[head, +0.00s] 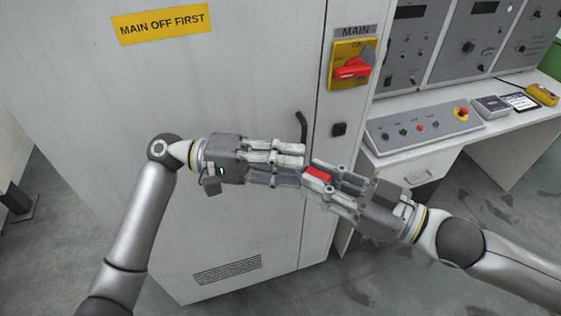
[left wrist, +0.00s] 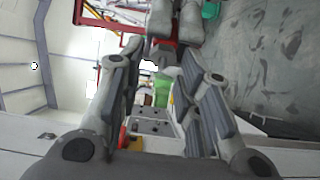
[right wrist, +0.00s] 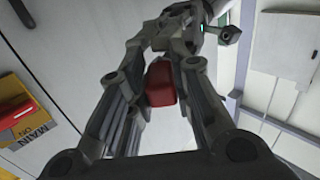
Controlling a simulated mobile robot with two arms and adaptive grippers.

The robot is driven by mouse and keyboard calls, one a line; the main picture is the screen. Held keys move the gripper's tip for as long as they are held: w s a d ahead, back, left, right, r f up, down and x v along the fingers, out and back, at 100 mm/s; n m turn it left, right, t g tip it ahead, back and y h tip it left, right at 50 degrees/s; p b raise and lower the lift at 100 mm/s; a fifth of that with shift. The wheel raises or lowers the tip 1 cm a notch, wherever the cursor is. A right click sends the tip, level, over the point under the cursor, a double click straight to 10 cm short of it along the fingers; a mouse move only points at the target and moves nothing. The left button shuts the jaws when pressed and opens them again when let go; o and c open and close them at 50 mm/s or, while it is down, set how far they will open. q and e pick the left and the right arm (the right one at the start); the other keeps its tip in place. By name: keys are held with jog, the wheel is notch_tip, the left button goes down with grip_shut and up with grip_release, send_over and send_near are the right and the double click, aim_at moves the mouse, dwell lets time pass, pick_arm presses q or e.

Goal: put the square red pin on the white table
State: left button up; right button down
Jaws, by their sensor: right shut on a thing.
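The red pin (head: 318,174) shows as a small red block between the fingers of my right gripper (head: 322,184). My right gripper is shut on it, in front of the cabinet. The right wrist view shows the pin (right wrist: 161,83) between the fingers; its far end is partly hidden. My left gripper (head: 300,165) is open, its fingertips close to the right gripper's fingertips. The left wrist view shows a gap between its fingers (left wrist: 160,70). I cannot tell whether the two grippers touch. The white table (head: 507,126) stands at the right, beyond my right gripper.
A grey cabinet (head: 240,90) with a black handle (head: 301,125) stands right behind the grippers. Its red main switch (head: 353,68) is on a yellow plate. A control console (head: 420,127), a grey box (head: 491,107) and a yellow device (head: 542,94) occupy the table. Its front right is clear.

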pick_arm(q)
jog(key=c, duration=0.7)
grip_shut()
pick_arm(e)
jog(key=c, duration=1.2)
grip_release()
